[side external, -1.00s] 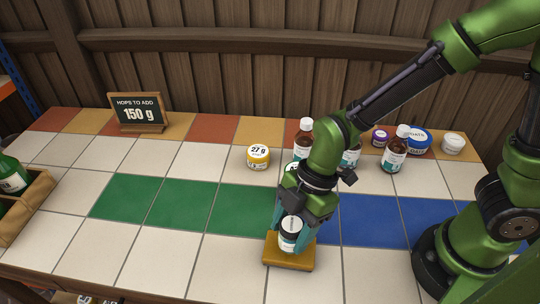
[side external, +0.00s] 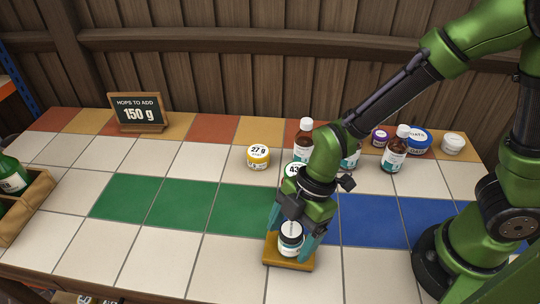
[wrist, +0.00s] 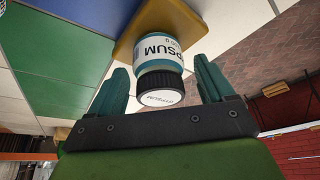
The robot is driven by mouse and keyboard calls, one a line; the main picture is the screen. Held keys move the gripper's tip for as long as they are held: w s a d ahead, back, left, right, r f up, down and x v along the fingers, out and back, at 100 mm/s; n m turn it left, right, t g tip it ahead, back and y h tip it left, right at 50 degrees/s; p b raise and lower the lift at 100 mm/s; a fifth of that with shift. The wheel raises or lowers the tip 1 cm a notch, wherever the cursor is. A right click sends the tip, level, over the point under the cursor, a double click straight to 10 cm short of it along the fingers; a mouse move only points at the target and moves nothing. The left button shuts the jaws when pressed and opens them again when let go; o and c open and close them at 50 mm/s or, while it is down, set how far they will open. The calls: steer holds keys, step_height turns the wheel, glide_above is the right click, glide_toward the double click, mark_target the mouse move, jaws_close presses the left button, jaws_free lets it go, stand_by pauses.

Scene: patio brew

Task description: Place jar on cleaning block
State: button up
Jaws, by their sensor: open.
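The jar (side external: 290,241), white-labelled with a dark lid, stands upright on the yellow cleaning block (side external: 306,263) near the front of the tiled table. In the wrist view the jar (wrist: 158,56) shows a teal band and the letters "PSUM", and its base meets the yellow block (wrist: 144,18). My gripper (side external: 291,240) is open around the jar. In the wrist view its teal fingers (wrist: 161,88) stand apart on either side of the lid, with gaps between them and the jar.
A sign (side external: 138,112) reads "150 g". A wooden crate (side external: 24,206) stands at left. The green tiles (side external: 180,205) are clear.

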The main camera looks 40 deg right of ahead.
steer(key=v, duration=1.1)
steer(key=d+r+m+t+h, duration=0.1)
steer(key=d+r+m+t, duration=0.2)
steer(key=d+m, duration=0.5)
steer(key=s+d+r+m+t+h, duration=0.1)
steer(key=d+r+m+t, duration=0.3)
steer(key=m, duration=1)
steer(key=shift+d+r, duration=1.2)
steer(key=shift+d, duration=0.8)
